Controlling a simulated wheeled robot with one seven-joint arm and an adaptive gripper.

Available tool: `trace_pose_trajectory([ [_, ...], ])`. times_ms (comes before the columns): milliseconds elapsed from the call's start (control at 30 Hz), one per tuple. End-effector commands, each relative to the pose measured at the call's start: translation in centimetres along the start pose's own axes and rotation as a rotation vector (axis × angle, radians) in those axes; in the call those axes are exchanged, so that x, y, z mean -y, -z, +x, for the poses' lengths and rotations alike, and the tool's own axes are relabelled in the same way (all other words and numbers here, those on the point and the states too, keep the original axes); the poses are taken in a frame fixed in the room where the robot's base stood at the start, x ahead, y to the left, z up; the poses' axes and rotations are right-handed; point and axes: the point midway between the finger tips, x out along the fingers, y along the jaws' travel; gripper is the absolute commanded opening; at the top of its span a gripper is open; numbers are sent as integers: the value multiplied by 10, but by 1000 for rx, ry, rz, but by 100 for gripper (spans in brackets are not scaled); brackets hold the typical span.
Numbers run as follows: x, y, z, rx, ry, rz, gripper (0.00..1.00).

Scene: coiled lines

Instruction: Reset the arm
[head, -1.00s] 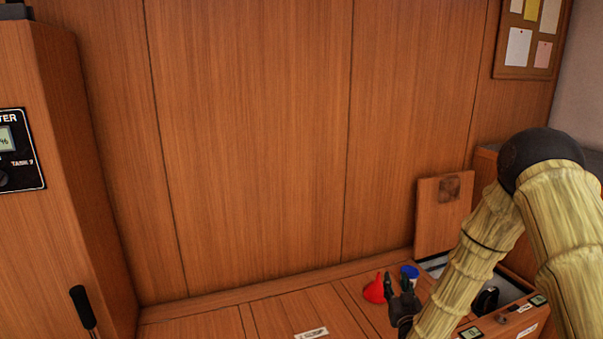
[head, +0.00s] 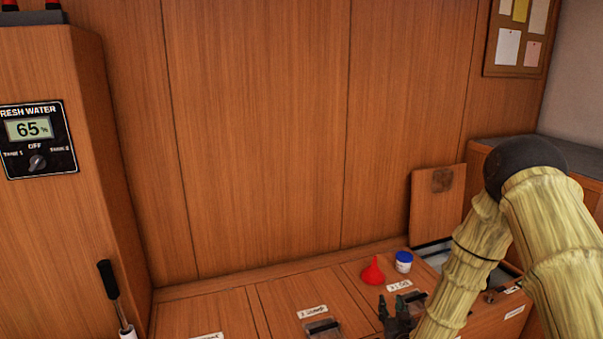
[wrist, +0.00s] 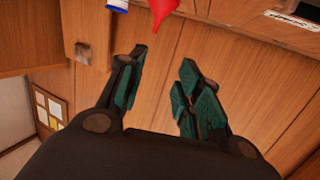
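My gripper (head: 397,308) is at the lower right of the head view, above the wooden counter, at the end of my arm. In the wrist view its green-padded fingers (wrist: 160,88) are spread apart with nothing between them, so it is open and empty. A red funnel (head: 373,271) stands on the counter just behind the gripper. A white tub with a blue lid (head: 403,261) stands to its right. The funnel (wrist: 162,10) and the tub (wrist: 117,5) also show at the top edge of the wrist view, beyond the fingertips.
A raised wooden lid (head: 436,207) leans by an open compartment (head: 436,254), partly hidden by my arm. A cabinet with a fresh water panel (head: 38,139) reading 65% stands at the left. A black-handled lever (head: 108,281) is beside it. The left counter top is mostly clear.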

Motion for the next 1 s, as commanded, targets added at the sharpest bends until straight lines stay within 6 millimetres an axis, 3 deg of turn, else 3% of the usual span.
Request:
trace_pose_trajectory([
  [233,14,-62,-34,179,28,4,34],
  [367,22,-112,-69,330,41,8,34],
  [567,32,-194,-149,618,56,13,34],
  [700,33,-241,-216,820,52,15,34],
  [833,32,-274,-280,1000,42,16,34],
  [1000,30,-298,-350,1186,24,14,34],
])
